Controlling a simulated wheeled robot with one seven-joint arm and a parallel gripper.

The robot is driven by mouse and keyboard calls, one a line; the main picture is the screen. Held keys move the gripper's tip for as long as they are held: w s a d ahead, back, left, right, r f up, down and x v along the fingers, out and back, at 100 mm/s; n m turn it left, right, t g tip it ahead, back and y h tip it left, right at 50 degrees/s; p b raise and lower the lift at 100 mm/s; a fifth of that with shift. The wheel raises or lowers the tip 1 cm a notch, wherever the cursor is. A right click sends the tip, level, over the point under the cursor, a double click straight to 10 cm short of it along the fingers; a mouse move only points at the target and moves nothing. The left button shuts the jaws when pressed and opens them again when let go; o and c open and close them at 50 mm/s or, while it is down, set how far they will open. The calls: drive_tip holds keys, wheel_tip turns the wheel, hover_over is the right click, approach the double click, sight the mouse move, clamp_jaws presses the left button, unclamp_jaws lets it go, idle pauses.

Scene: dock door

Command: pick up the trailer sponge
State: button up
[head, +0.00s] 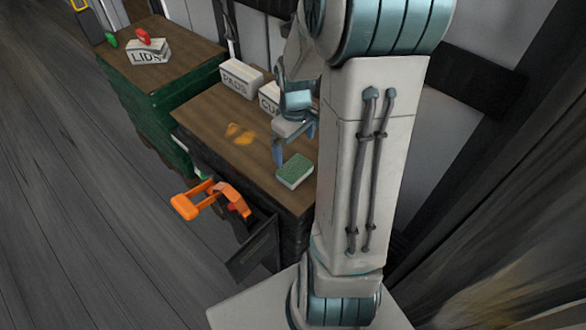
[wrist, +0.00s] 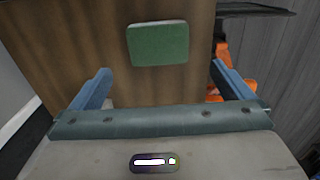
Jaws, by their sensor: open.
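The sponge (head: 294,171) has a green top and a pale lower layer. It lies flat on the wooden top of the nearer cabinet, close to its front right part. In the wrist view the sponge (wrist: 158,44) shows beyond the fingertips, between their lines and a little left of centre. My gripper (head: 294,146) hangs above the cabinet top, just behind the sponge in the head view. In the wrist view my gripper (wrist: 161,72) has its two blue fingers wide apart with nothing between them. The sponge and fingers look apart.
A PADS box (head: 240,78) and a partly hidden second box (head: 270,98) stand at the back of the cabinet top (head: 203,112). An orange flat item (head: 240,133) lies left of the sponge. An orange tool (head: 212,200) juts past the front edge. A LIDS box (head: 148,52) stands on the green cabinet.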

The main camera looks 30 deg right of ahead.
sight(295, 167)
wheel_tip(295, 167, down, 10)
drive_tip(key=shift+w+d+r+b, duration=0.1)
drive_tip(key=shift+r+b, duration=0.1)
drive_tip(key=shift+b, duration=0.25)
drive_tip(key=c, duration=0.9)
drive_tip(key=shift+o, duration=0.2)
drive_tip(key=shift+r, duration=0.1)
drive_tip(key=shift+r, duration=0.5)
drive_tip(key=r, duration=0.2)
drive_tip(key=s+r, duration=0.1)
drive_tip(key=shift+r+p, duration=0.3)
drive_tip(key=shift+r, duration=0.1)
drive_tip(key=s+a+r, duration=0.2)
drive_tip(key=s+r, duration=0.4)
drive_tip(key=s, duration=0.4)
drive_tip(key=shift+s+a+p, duration=0.15)
drive_tip(key=shift+s+p, duration=0.05)
drive_tip(key=shift+p, duration=0.25)
